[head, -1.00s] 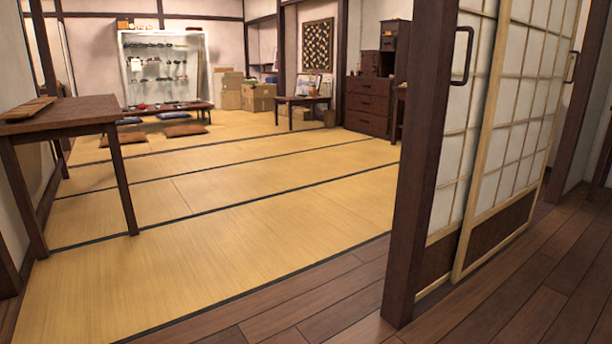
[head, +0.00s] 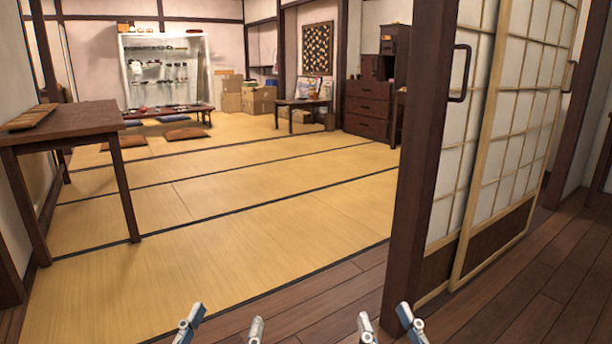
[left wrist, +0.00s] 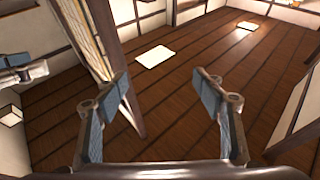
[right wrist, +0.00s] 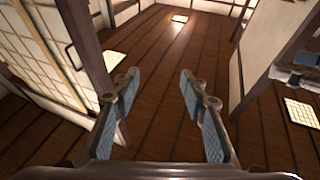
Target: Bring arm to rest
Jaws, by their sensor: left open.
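My left gripper (head: 222,328) shows at the bottom edge of the head view, left of centre. Its two fingers are apart, and nothing is between them in the left wrist view (left wrist: 162,85). My right gripper (head: 388,325) shows at the bottom edge, right of centre, near the foot of the dark door post. Its fingers are also apart and empty in the right wrist view (right wrist: 158,80). Both arms are hidden below the head view.
A dark post (head: 418,170) and sliding paper doors (head: 510,130) stand at the right. A wooden table (head: 70,120) stands at the left. The tatami floor (head: 230,230) between them is mostly clear. Dark floorboards (head: 530,280) lie at the front and right.

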